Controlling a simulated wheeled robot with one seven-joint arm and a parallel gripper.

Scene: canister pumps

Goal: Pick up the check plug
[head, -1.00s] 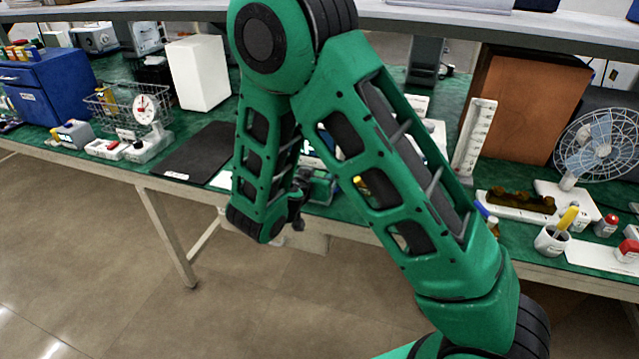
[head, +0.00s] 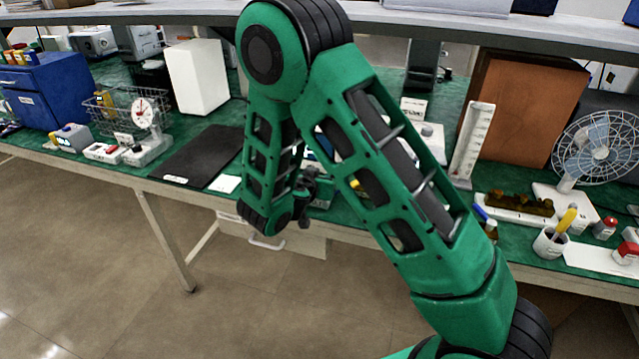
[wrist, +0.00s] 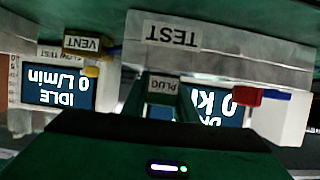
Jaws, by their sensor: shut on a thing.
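The check plug (wrist: 163,85), bearing a PLUG label, shows in the middle of the wrist view, where things appear upside down. My gripper (wrist: 162,97) is shut on it, with a green finger on either side. Behind it stands a grey unit with a TEST label (wrist: 172,35) and a lit screen (wrist: 217,108), partly hidden by the plug and finger. I cannot tell whether the plug touches that unit. In the head view my gripper (head: 304,187) is mostly hidden behind my arm, and the plug cannot be made out.
In the wrist view, a second unit with an IDLE screen (wrist: 58,88), a VENT label (wrist: 83,43) and a yellow knob (wrist: 92,72) stands at left. A red part (wrist: 247,96) sits at right. In the head view, a black mat (head: 200,157) lies left of my arm.

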